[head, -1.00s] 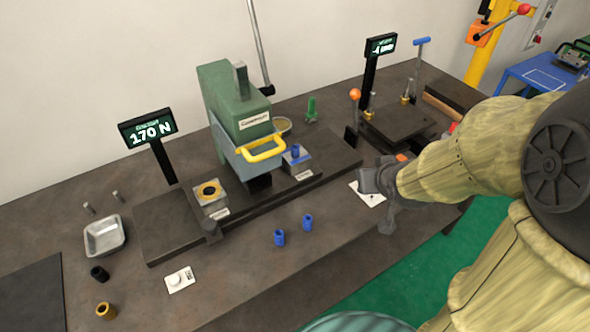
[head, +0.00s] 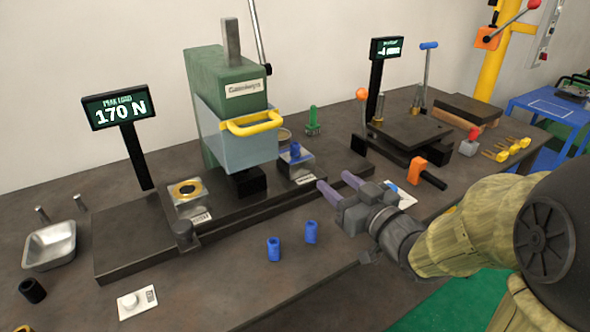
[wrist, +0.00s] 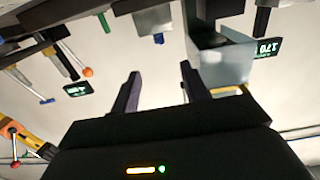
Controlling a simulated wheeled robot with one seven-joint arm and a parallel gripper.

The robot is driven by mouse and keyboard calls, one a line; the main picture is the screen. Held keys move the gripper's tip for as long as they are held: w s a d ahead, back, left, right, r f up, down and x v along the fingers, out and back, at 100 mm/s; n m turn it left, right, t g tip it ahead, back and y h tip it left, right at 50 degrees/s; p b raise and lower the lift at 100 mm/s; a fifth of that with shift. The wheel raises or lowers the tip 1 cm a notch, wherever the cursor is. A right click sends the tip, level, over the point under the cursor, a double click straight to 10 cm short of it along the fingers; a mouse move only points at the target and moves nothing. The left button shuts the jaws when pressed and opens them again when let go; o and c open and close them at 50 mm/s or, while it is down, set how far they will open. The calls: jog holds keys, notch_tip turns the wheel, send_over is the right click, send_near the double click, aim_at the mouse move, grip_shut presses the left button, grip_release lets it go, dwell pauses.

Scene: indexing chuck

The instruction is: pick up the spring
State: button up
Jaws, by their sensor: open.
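I cannot make out a spring with certainty in either view. Brass-coloured pieces stand around the posts of the dark fixture at the back right, one at its left post (head: 377,122), but they are too small to tell whether any is a spring. My gripper (head: 339,183) is open and empty, above the front part of the bench, right of the two blue bushings (head: 311,232). Its fingers point left towards the green press (head: 215,115). In the wrist view the two fingers of my gripper (wrist: 160,73) are apart with nothing between them.
The press has a yellow handle (head: 252,124) and a dark base. A 170 N display (head: 119,107) stands left of it. A metal tray (head: 50,247) is at far left. An orange-and-black tool (head: 427,172) and several yellow pieces (head: 495,154) lie at right.

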dwell(0.3)
jog(key=p+x, duration=0.3)
jog(key=shift+w+a+r, duration=0.1)
jog(key=shift+r, duration=0.2)
jog(key=p, duration=0.3)
jog(key=shift+w+a, duration=0.2)
jog(key=shift+w, duration=0.15)
jog(key=shift+w+a+p, duration=0.1)
jog(key=shift+p, duration=0.6)
jog(key=p, duration=0.4)
jog(key=shift+w+a, duration=0.15)
jog(key=shift+w, duration=0.05)
